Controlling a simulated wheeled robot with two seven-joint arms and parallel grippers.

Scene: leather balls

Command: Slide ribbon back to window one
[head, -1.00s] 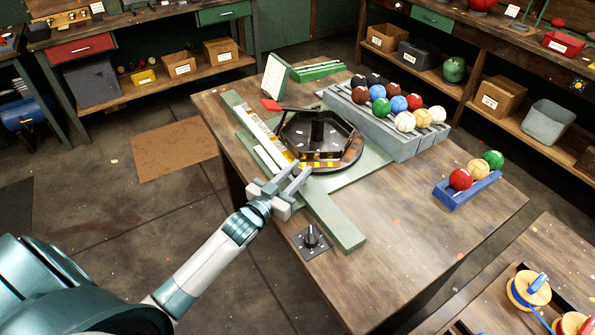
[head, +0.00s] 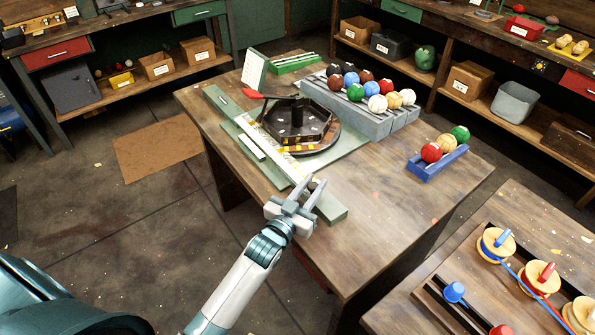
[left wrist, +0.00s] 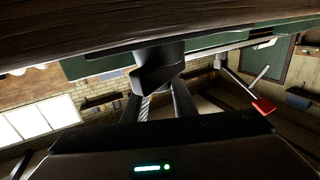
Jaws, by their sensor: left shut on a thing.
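A pale ribbon-like strip with yellow marks (head: 268,143) runs diagonally along the green base beside a black hexagonal tray (head: 318,128) on a round turntable. A red-ended lever (head: 253,94) sits at its far left; it also shows in the left wrist view (left wrist: 264,106). My left gripper (head: 309,192) is at the table's near edge, shut on a black knob. The knob (left wrist: 158,68) shows between the fingers in the left wrist view; in the head view the gripper mostly hides it. Window numbers are too small to read. My right gripper is not in view.
A grey stepped rack (head: 345,118) holds several coloured balls. A blue tray (head: 437,167) holds a red, a tan and a green ball. A white card (head: 254,69) stands at the back. Spools (head: 495,245) lie on a second table.

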